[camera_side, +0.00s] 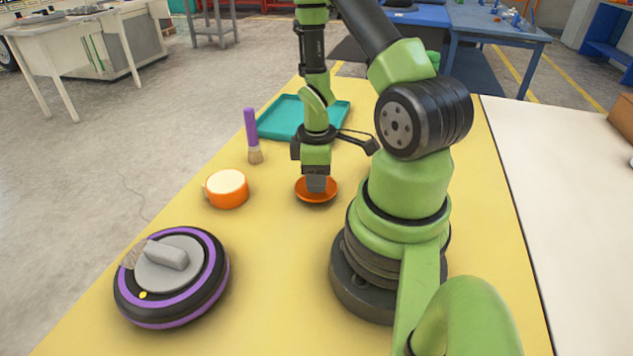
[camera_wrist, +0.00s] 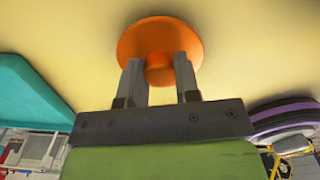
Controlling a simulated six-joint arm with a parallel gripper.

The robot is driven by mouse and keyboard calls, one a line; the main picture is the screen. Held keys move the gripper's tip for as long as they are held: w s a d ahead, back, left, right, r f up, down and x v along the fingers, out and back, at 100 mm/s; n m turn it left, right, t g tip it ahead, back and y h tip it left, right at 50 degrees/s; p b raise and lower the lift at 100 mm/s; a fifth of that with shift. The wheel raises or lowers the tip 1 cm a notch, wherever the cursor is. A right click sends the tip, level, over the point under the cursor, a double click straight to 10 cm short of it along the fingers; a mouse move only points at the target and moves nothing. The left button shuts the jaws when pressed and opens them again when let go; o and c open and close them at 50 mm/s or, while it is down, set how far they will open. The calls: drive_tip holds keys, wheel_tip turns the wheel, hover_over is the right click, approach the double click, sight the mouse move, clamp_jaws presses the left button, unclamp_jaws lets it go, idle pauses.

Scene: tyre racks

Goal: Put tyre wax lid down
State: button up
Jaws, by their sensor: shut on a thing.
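The orange tyre wax lid (camera_side: 316,196) is a round disc at the middle of the yellow table in the side view. In the wrist view the lid (camera_wrist: 160,30) shows a short round knob between my fingers. My gripper (camera_side: 316,184) is shut on that knob from above; its two grey fingers (camera_wrist: 160,80) stand on either side of it. The lid is at or just above the table; I cannot tell whether it touches. The open orange wax tin (camera_side: 227,192) with cream wax inside stands to the left of the lid.
A teal tray (camera_side: 290,118) lies behind my gripper. A brush with a purple handle (camera_side: 251,128) is left of it. A black and purple tyre (camera_side: 172,290) with a grey piece on top lies at the front left. Yellow table (camera_side: 270,270) is clear between tyre and lid.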

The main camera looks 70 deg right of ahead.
drive_tip(key=shift+f, duration=0.8)
drive_tip(key=shift+f, duration=0.1)
drive_tip(key=o, duration=0.9)
wheel_tip(320, 180, up, 12)
drive_tip(key=w+a+r+m+t, duration=0.3)
drive_tip(key=a+r, duration=0.5)
drive_tip(key=r, duration=0.3)
drive_tip(key=s+a+r+m+t, duration=0.1)
drive_tip(key=a+r, duration=0.1)
drive_tip(key=a, duration=0.1)
drive_tip(key=s+a+r+m+t+y, duration=0.1)
drive_tip(key=s+a+r, duration=0.1)
drive_tip(key=a+r, duration=0.1)
drive_tip(key=s+a+r+m+t+y, duration=0.1)
drive_tip(key=a+r+m+t, duration=0.1)
drive_tip(key=a, duration=0.1)
drive_tip(key=shift+s+a+r, duration=0.25)
drive_tip(key=shift+s+a, duration=0.1)
drive_tip(key=shift+a, duration=0.05)
